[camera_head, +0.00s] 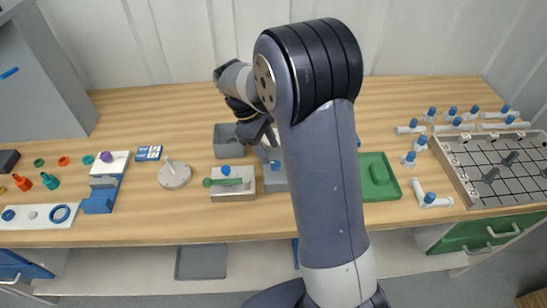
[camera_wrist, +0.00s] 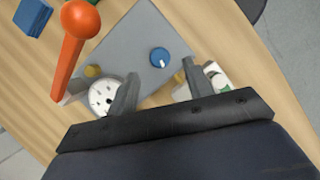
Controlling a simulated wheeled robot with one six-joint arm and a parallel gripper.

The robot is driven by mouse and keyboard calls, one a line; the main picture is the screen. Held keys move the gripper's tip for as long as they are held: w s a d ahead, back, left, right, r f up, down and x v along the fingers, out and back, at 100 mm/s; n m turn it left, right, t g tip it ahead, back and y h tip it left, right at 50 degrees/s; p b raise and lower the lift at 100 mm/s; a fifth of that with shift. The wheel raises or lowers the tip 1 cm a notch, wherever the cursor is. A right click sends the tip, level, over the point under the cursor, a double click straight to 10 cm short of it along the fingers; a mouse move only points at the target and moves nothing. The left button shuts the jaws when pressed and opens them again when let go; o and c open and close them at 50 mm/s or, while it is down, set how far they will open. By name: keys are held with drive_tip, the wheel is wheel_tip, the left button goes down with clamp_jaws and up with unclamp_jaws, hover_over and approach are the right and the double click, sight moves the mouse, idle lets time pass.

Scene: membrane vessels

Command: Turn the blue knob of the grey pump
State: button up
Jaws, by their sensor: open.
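The grey pump (camera_wrist: 140,40) fills the middle of the wrist view, with a round blue knob (camera_wrist: 160,57) on its face. A white round gauge (camera_wrist: 102,96) sits at its lower left, partly behind a finger. My gripper (camera_wrist: 160,76) is open and empty. Its fingertips lie to either side of the knob in the picture, with the knob slightly beyond them; I cannot tell the height gap. In the head view a grey body (camera_head: 275,182), likely the pump, is partly hidden behind my arm, and my gripper (camera_head: 262,135) is over that area.
An orange lever (camera_wrist: 76,38) rises close to my left finger in the wrist view. A grey bin (camera_head: 229,148), a block with a green handle (camera_head: 232,190) and a green tray (camera_head: 380,182) stand around the pump. Bare wooden table lies behind.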

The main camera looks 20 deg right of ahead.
sight(275, 163)
drive_tip(key=x, duration=0.5)
drive_tip(key=shift+r, duration=0.1)
drive_tip(key=c, duration=1)
drive_tip(key=shift+n+t, duration=0.5)
drive_tip(key=shift+n, duration=1.1)
drive_tip(key=o, duration=1)
drive_tip(key=shift+h, duration=0.3)
